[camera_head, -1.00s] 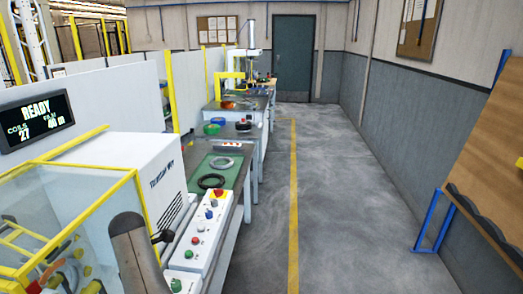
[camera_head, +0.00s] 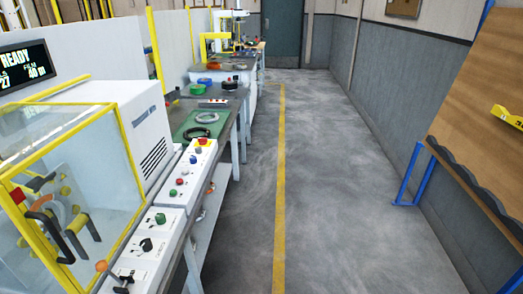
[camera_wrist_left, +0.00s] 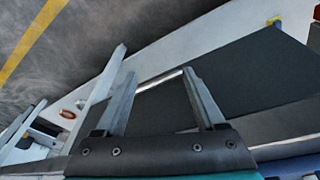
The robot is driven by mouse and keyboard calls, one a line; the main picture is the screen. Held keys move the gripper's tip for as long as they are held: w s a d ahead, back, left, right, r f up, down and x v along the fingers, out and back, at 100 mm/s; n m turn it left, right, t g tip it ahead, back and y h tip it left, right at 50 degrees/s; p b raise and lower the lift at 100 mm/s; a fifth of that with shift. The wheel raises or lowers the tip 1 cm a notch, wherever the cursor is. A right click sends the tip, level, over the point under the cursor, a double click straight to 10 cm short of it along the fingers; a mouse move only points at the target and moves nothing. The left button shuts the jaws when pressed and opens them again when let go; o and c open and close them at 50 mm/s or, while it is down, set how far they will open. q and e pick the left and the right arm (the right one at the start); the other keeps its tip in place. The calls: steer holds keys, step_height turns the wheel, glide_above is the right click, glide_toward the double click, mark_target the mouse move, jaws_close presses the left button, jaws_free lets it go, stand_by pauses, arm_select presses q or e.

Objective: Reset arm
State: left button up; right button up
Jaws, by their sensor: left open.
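My left gripper (camera_wrist_left: 159,74) shows in the left wrist view, its two fingers apart with nothing between them. Beyond the fingers are a dark flat surface (camera_wrist_left: 250,80) and a pale beam-like edge. Neither gripper shows in the head view, and my right gripper is in no view. In the head view the wrapping machine (camera_head: 75,175) with its yellow frame and clear cover stands at the left.
A control panel (camera_head: 152,245) with coloured buttons runs along the machine's right side. A display (camera_head: 25,65) reads READY. The floor (camera_head: 330,180) right of the benches is clear, with a yellow line (camera_head: 281,190). A brown board on a blue frame (camera_head: 408,175) stands at the right.

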arm_select(q)
steer(key=s+d+f+m+b, duration=0.1)
steer(key=s+f+m, duration=0.4)
steer(key=s, duration=0.5)
steer(key=s+d+f+m+h+b, duration=0.1)
steer(key=s+d+f+m+b, duration=0.1)
steer(key=s+f, duration=0.6)
steer(key=s+d+f+m+h+b, duration=0.1)
steer(key=s+f+m, duration=0.5)
steer(key=s, duration=0.8)
steer(key=shift+s+d+f+m+g+b, duration=0.15)
steer(key=shift+d+f+m+g+b, duration=0.3)
steer(key=shift+m+b, duration=0.5)
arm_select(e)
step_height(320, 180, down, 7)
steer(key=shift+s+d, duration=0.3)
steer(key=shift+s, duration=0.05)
arm_select(q)
steer(key=shift+n, duration=0.25)
